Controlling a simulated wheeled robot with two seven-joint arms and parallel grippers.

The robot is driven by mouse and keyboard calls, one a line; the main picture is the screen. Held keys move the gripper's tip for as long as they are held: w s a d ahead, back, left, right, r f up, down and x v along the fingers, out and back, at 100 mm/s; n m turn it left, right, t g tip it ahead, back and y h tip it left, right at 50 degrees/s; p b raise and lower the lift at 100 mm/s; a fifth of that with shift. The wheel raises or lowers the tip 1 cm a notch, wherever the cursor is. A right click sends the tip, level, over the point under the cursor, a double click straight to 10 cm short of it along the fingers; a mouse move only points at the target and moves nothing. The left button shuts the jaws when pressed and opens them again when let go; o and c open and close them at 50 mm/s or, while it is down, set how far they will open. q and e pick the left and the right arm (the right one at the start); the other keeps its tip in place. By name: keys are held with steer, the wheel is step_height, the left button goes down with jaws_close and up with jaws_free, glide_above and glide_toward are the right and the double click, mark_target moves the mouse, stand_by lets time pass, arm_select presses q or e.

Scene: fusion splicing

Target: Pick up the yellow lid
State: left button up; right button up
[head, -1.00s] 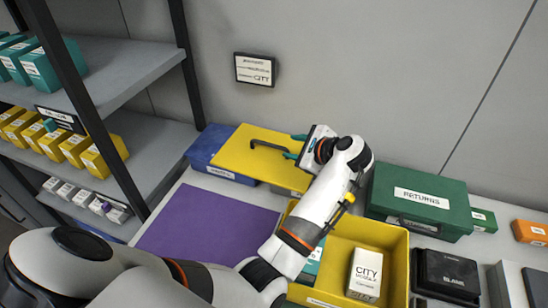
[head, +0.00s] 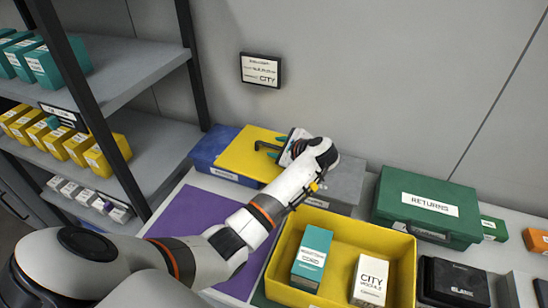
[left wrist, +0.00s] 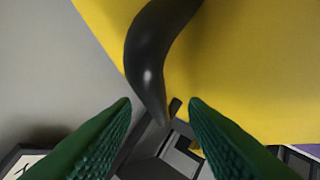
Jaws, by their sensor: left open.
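The yellow lid (head: 238,153) lies flat at the back of the table, its left part beside or over a blue box. Its dark curved handle (head: 262,145) stands on top. In the left wrist view the black handle (left wrist: 150,60) looms close above the yellow surface (left wrist: 250,70). My left gripper (head: 274,150) is at the handle in the head view, partly hidden by its own wrist. Its green fingers (left wrist: 160,118) are spread, with the handle's lower end showing between them. Whether they touch it I cannot tell. My right gripper is in no view.
A yellow bin (head: 400,262) holds a teal box (head: 312,257) and a white box (head: 370,279). A green returns box (head: 428,205) stands right, a blue box (head: 207,160) left, and a grey box (head: 345,183) behind the bin. A purple mat (head: 195,218) lies under my arm.

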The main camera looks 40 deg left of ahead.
arm_select(q)
steer(key=shift+w+a+f, duration=0.15)
steer(key=shift+a+f, duration=0.2)
steer(key=shift+a, duration=0.05)
steer(key=shift+d+r, duration=0.1)
steer(key=shift+d, duration=0.05)
steer(key=shift+c, duration=0.2)
jaws_close()
